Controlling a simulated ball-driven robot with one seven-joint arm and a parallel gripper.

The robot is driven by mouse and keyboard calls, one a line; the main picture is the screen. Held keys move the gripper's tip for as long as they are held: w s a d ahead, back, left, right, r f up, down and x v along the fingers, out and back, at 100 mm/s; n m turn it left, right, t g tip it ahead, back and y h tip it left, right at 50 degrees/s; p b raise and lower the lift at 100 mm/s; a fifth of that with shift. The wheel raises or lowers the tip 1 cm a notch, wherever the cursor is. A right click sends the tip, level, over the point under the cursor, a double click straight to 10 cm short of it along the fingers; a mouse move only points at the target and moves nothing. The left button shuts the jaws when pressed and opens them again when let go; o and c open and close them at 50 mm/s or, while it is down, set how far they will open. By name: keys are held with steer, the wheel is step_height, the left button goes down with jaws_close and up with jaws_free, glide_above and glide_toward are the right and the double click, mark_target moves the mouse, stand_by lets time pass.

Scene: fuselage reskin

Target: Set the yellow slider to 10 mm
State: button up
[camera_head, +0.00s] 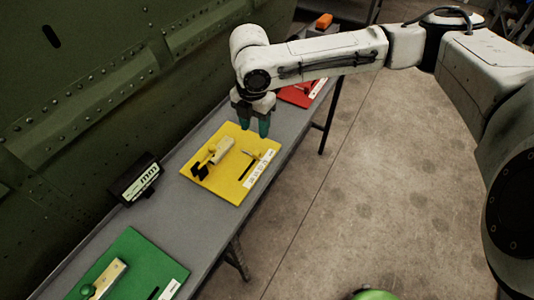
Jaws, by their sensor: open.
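The yellow board (226,189) lies on the grey bench. It carries a cream block (222,150) with a black part (200,171) at its lower left, a thin black slot and a white scale strip (259,169) along its right edge. I cannot tell which part is the slider, nor read the scale. My gripper (254,129) points down with dark teal fingers above the back edge of the yellow board. It is open and appears empty, up and right of the cream block. I cannot tell its exact height.
A small display (136,179) stands on the bench left of the board. A green board (130,262) lies nearer and a red board (300,94) farther along the grey bench (187,206). The green riveted fuselage wall (95,95) borders the bench. Floor to the right is open.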

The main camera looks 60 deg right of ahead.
mark_target(256, 153)
step_height(256, 153, down, 11)
steer(key=shift+r+p, duration=0.1)
steer(key=shift+p, duration=0.5)
jaws_close()
stand_by(0.5)
